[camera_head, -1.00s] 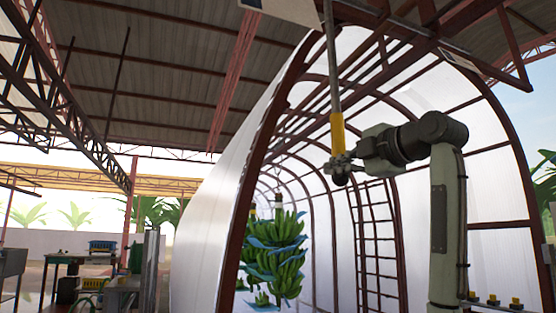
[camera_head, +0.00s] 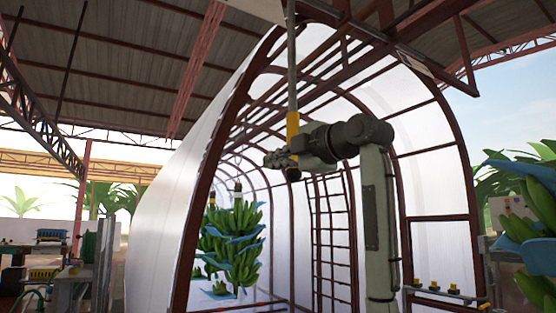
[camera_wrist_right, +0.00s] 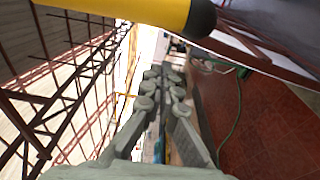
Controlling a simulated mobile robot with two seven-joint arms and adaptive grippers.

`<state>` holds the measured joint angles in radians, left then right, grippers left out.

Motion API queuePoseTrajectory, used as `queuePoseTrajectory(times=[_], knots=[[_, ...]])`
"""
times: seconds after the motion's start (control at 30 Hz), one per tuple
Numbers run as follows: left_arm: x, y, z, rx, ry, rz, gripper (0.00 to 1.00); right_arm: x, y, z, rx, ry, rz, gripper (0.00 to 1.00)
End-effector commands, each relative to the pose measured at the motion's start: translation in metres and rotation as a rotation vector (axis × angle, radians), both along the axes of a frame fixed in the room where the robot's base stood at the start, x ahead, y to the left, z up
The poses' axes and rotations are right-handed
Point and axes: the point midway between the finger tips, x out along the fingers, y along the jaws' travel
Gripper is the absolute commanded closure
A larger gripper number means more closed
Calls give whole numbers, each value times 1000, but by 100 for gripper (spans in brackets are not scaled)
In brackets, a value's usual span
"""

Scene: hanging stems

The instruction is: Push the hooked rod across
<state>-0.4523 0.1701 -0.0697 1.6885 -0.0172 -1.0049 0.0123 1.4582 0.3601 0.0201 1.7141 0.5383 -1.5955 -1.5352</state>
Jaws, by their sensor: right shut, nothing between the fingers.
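The hooked rod (camera_head: 291,70) hangs upright at the upper middle of the head view, with a grey shaft and a yellow sleeve (camera_head: 292,124) low down. Its top is out of the picture, so I see no hook. In the right wrist view the yellow sleeve (camera_wrist_right: 120,10) and its black end (camera_wrist_right: 202,18) cross the top, beside the fingers. My right gripper (camera_head: 275,160) is shut and empty, and its fingers point left across the rod's lower end. It also shows in the wrist view (camera_wrist_right: 165,85). I cannot tell whether it touches the rod. My left gripper is out of view.
A dark red arched frame (camera_head: 205,165) with white sheeting stands around and behind the rod. Green banana bunches (camera_head: 235,245) with blue sheets hang inside it, and another bunch (camera_head: 535,210) hangs at the right edge. A ladder-like rack (camera_head: 333,240) stands behind my arm.

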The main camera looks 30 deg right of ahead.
Motion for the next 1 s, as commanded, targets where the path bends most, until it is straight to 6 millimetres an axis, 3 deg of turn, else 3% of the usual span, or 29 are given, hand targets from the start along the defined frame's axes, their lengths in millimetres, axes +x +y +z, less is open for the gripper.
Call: queuePoseTrajectory(times=[0.3,0.43,0.6,1.0], knots=[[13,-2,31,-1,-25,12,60,-59,-11,-2,-2,-3,-4,100],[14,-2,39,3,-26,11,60,-76,-14,-1,-1,-3,-2,100],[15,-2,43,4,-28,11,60,-85,-15,-1,0,1,-1,100],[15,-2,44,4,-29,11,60,-86,-15,-1,-1,0,0,100]])
